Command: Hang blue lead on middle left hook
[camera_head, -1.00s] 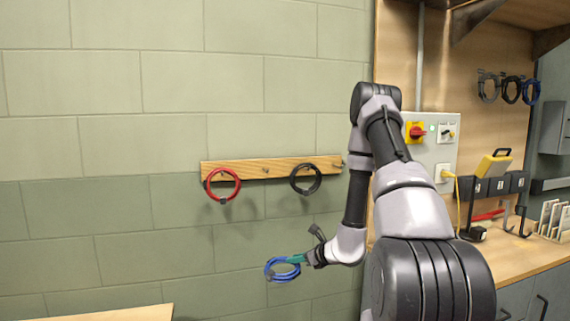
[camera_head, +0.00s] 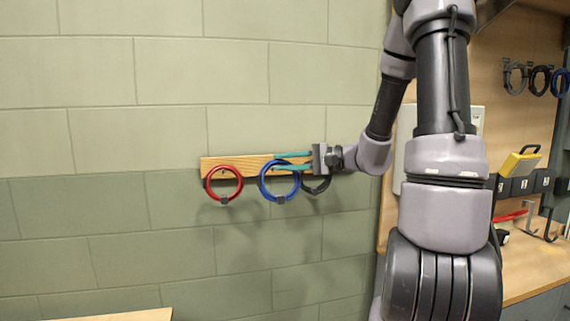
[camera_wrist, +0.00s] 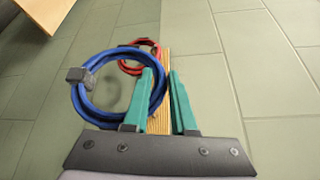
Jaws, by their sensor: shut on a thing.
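The blue lead (camera_head: 263,188) is a coiled ring with a dark tie at its bottom. It hangs from my gripper (camera_head: 276,162) in front of the wooden hook rail (camera_head: 243,165). My gripper is shut on it, with its teal fingers pointing left along the rail. In the wrist view the blue lead (camera_wrist: 92,115) loops beside the left finger of my gripper (camera_wrist: 161,76). The middle left hook is hidden behind the lead and fingers. I cannot tell whether the lead touches a hook.
A red lead (camera_head: 223,201) hangs on the rail just left of the blue one. A black lead (camera_head: 318,189) hangs to the right, partly behind my gripper. The wall (camera_head: 150,240) below is clear. A workbench (camera_head: 530,265) stands at right.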

